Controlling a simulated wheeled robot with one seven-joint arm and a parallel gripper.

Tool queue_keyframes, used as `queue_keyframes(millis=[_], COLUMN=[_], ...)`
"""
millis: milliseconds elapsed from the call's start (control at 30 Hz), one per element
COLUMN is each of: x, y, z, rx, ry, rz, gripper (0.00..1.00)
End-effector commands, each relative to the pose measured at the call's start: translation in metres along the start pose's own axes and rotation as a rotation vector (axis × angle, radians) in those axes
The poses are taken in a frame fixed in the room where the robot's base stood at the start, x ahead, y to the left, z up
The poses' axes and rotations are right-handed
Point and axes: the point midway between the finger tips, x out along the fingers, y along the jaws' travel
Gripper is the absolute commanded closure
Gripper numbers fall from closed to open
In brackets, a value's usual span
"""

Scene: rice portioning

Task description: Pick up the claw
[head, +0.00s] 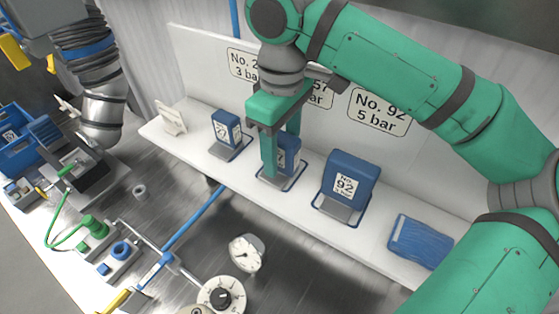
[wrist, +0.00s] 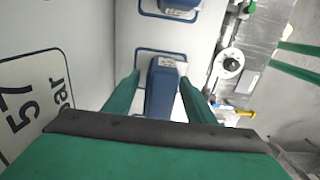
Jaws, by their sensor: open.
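Three blue blocks with white number labels stand on the white shelf (head: 253,190). My gripper (head: 279,160) points down at the middle blue block (head: 288,150), with one green finger in front of it. In the wrist view this block (wrist: 163,92) lies between my two spread fingers (wrist: 160,78), with gaps showing on both sides. My gripper is open and nothing is lifted. The left block (head: 226,128) and the right block, No. 92 (head: 351,176), stand apart on either side. No part is plainly marked as a claw, so I cannot tell which thing bears that name.
A blue ribbed piece (head: 420,241) lies at the shelf's right end and a small white stand (head: 171,118) at its left end. The sign board (head: 210,62) rises close behind. Gauges (head: 245,252), a blue pipe (head: 197,217) and fittings lie below the shelf's front edge.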

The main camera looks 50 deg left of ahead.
Motion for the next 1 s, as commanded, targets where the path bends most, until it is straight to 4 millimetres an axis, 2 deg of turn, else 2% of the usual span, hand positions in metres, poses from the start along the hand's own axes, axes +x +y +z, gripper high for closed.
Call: queue_keyframes(millis=[167,300,400,767,1000], x=[0.000,0.000,0.000,-0.004,-0.034], y=[0.000,0.001,0.001,0.000,0.000], z=[0.001,0.001,0.001,0.001,0.003], rx=[0.002,0.003,0.003,0.003,0.008], ry=[0.000,0.000,0.000,0.002,0.002], rz=[0.000,0.000,0.000,0.001,0.002], gripper=[0.50,0.81,1.00,1.00,1.00])
